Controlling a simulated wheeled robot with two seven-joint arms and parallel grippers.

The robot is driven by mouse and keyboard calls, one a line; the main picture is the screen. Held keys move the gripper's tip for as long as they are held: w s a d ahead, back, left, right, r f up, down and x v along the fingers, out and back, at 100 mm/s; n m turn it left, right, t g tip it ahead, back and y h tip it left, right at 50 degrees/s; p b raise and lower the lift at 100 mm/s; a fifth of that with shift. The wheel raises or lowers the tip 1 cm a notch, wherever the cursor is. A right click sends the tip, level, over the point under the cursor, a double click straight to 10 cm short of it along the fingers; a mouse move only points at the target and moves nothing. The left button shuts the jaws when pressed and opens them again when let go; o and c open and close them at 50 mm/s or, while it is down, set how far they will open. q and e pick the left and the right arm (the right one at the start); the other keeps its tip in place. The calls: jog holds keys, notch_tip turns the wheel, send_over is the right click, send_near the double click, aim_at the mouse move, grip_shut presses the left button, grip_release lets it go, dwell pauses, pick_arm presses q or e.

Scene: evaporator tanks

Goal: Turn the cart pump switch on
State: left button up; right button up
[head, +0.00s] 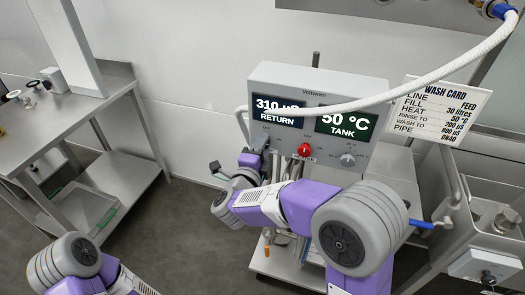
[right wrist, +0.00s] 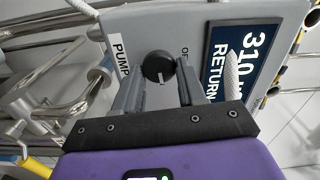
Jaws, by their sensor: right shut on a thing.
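The cart pump switch is a round black knob (right wrist: 158,66) on the grey panel in the right wrist view, beside a white PUMP label (right wrist: 119,58). A partly covered position mark shows on its other side; I cannot clearly tell which position the knob points to. My right gripper (right wrist: 159,84) has a finger on each side of the knob and is shut on it. In the head view my right gripper (head: 258,147) is at the lower left of the cart's control box (head: 318,78), and it hides the switch there. My left gripper is out of view.
The box carries a RETURN display (head: 278,110), a TANK display (head: 346,122), a red knob (head: 304,150) and a grey knob (head: 348,160). A white hose (head: 430,78) crosses its front. A wash card (head: 440,108) stands at right, a steel table (head: 75,115) at left.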

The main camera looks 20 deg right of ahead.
jog(key=shift+m, duration=0.6)
jog(key=o, duration=1)
jog(key=shift+s+a, duration=0.1)
jog(key=p+v, duration=0.1)
jog(key=v, duration=0.6)
jog(key=shift+s, duration=0.2)
jog(key=shift+a, duration=0.1)
